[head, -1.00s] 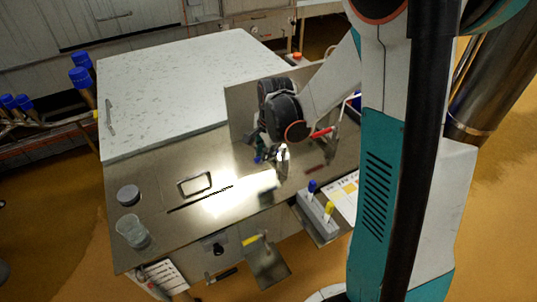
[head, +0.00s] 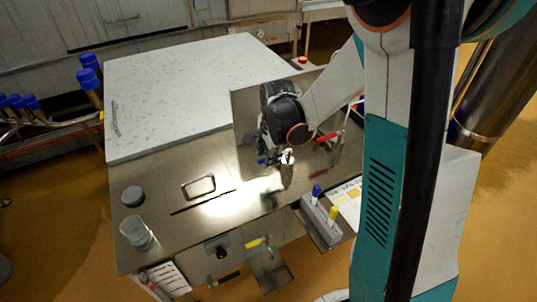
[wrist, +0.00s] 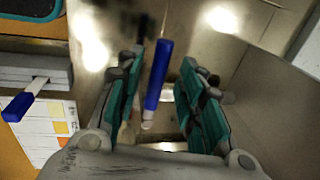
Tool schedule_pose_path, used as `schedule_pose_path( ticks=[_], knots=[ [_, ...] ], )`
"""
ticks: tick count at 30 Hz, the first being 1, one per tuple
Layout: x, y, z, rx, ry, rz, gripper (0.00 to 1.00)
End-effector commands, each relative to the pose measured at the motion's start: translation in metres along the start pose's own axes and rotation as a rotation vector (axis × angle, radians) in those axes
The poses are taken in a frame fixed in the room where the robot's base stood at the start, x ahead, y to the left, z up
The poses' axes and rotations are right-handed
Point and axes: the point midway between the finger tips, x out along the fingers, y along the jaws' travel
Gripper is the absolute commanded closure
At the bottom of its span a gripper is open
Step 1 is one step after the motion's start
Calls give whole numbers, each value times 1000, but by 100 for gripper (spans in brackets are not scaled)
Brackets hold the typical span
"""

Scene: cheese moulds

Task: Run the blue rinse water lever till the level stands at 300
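A blue lever handle (wrist: 158,75) with a pale tip stands between my gripper's fingers in the wrist view. Gaps show on both sides of it, so the green-padded fingers are open around it and not closed on it. In the head view my gripper (head: 286,165) hangs low over the steel worktop (head: 165,180), in front of an upright panel. A small blue part (head: 262,161) shows just left of it; I cannot tell if it is the same lever. A clear beaker (head: 137,232) stands at the worktop's front left. No level reading is legible.
A red handle (head: 327,137) is right of my gripper. A yellow-handled lever (head: 258,242) is at the front. A grey round lid (head: 132,196) and a framed opening (head: 198,186) are on the left.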

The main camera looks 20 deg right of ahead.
Motion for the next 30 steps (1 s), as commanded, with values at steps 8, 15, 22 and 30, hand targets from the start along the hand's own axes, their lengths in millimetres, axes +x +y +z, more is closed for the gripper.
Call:
schedule_pose_path(
  ticks=[8, 15, 22, 30],
  knots=[
    [-4, 0, 0, -1, 0, 1, 65],
    [-34, 1, 0, -1, 0, 1, 65],
    [-75, 1, 0, 0, 0, 0, 65],
    [-112, 0, 0, 0, 0, 0, 65]
  ],
)
